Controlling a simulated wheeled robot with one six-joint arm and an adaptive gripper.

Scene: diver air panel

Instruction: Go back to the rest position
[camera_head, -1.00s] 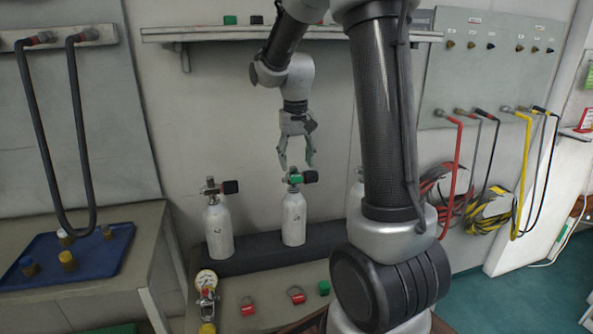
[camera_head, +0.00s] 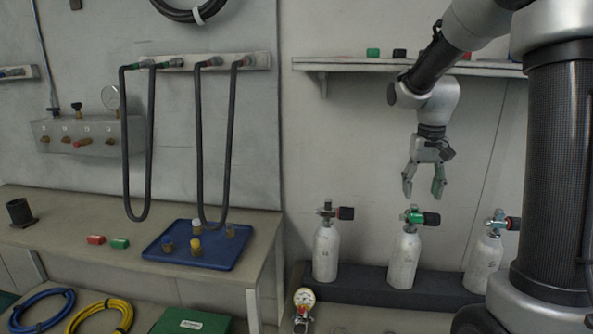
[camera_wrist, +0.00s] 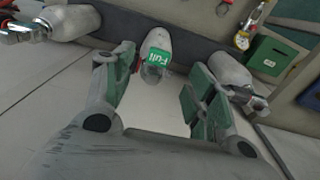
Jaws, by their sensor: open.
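My gripper (camera_head: 424,186) is open and empty. A second white cylinder (camera_head: 326,254) with a dark knob stands to the left, and a third (camera_head: 483,264) stands to the right, partly hidden by my arm.
A wall shelf (camera_head: 345,65) with small coloured caps is behind my arm. A bench at left holds a blue tray (camera_head: 165,257) with several fittings. Black hoses (camera_head: 125,150) hang above it. A pressure gauge (camera_head: 304,297) is low in front. A green box (camera_wrist: 270,53) shows in the wrist view.

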